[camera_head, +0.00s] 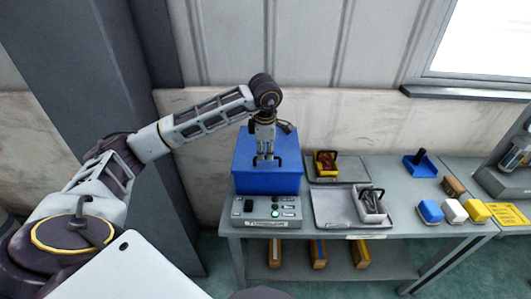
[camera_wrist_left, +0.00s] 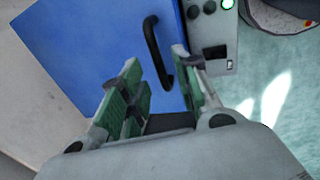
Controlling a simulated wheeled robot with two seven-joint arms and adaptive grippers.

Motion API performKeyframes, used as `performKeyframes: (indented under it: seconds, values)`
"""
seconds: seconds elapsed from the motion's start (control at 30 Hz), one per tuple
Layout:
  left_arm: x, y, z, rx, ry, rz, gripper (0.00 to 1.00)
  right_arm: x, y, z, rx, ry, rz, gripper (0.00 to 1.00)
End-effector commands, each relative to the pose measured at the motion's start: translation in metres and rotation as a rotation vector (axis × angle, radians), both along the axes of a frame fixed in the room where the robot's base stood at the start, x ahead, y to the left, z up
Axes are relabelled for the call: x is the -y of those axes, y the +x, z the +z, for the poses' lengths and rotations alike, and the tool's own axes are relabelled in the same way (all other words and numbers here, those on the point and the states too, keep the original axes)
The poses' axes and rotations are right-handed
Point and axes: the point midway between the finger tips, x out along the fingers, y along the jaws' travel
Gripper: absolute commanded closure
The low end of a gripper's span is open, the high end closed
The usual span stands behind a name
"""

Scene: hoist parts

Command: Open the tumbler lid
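The tumbler is a blue box (camera_head: 266,180) on the left end of the grey table. Its blue lid (camera_wrist_left: 95,45) looks shut and fills much of the left wrist view. A black bar handle (camera_wrist_left: 157,55) is fixed on the lid. My left gripper (camera_wrist_left: 155,80) is over the lid with its green-padded fingers apart. The handle lies between or just beyond the fingers; I cannot tell its depth. In the head view the left gripper (camera_head: 267,155) points down at the lid. My right gripper is not in view.
A control panel (camera_head: 266,214) with a lit green button is at the tumbler's front. Right of it are two trays holding a yellow bin (camera_head: 326,163) and a white bin (camera_head: 370,205). Blue, white and yellow blocks (camera_head: 453,211) sit farther right. The wall is close behind.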

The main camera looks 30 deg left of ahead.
Motion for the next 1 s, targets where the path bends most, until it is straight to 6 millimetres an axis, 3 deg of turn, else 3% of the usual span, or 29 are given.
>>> performKeyframes:
  seconds: [0.2, 0.57, 0.83, 1.0]
  values:
    - [-0.002, 0.002, -0.015, 0.0, 0.001, 0.0, 0.68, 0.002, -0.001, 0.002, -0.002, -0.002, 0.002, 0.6]
    - [-0.002, 0.003, -0.018, 0.001, 0.001, 0.0, 0.68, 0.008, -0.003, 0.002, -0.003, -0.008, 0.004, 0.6]
    - [-0.002, 0.003, -0.018, 0.001, 0.001, 0.0, 1.0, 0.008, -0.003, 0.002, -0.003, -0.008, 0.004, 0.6]
    - [-0.002, 0.003, -0.018, 0.001, 0.001, 0.0, 1.0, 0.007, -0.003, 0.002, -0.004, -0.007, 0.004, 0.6]
